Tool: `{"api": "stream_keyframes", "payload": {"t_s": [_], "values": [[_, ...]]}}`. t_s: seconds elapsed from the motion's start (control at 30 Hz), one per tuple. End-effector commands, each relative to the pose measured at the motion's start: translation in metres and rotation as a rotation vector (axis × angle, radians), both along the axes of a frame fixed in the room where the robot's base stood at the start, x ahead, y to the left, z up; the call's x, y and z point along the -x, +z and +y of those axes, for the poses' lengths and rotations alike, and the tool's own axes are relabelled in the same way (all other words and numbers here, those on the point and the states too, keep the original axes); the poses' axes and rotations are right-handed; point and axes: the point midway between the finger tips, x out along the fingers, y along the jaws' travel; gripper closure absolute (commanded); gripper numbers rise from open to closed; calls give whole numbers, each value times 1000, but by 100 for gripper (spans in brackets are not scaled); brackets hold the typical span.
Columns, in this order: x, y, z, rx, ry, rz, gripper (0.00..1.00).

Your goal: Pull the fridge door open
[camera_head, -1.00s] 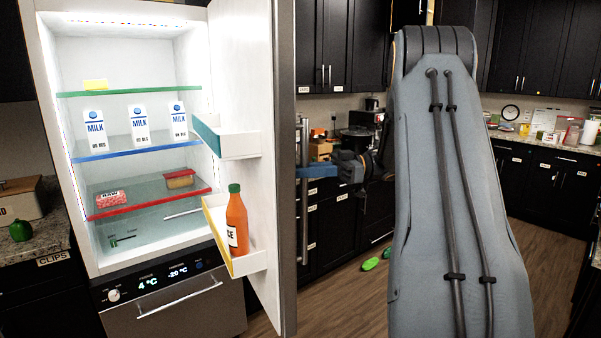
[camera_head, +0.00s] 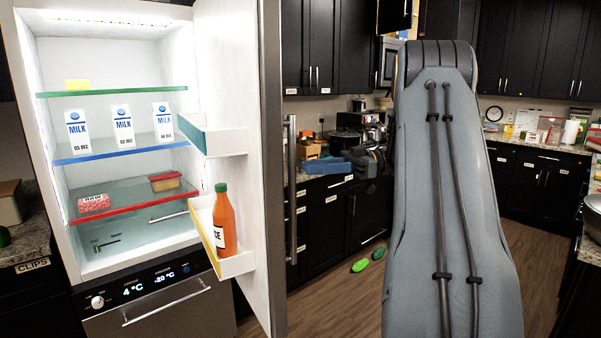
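The fridge door (camera_head: 262,120) stands wide open, swung out to the right of the lit fridge interior (camera_head: 130,60). Its long vertical metal handle (camera_head: 291,190) is on the outer face of the door. My gripper (camera_head: 325,167) is to the right of the handle, with blue finger parts pointing left. A small gap shows between them and the handle in the picture. The two fingertips cannot be told apart, so its opening is unclear. My grey arm link hides part of the room to the right.
The door shelves hold an orange sauce bottle (camera_head: 225,220). Inside are milk cartons (camera_head: 123,126), a pack of raw meat (camera_head: 94,203) and a container (camera_head: 166,182). Green objects (camera_head: 361,265) lie on the wooden floor right of the door. Dark cabinets and counters line the back.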

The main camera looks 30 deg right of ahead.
Motion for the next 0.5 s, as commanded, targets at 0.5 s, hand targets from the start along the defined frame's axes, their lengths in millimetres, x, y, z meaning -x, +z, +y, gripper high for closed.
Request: {"api": "stream_keyframes", "payload": {"t_s": [0.5], "values": [[1,1,-10,1,-12,-4,92]]}}
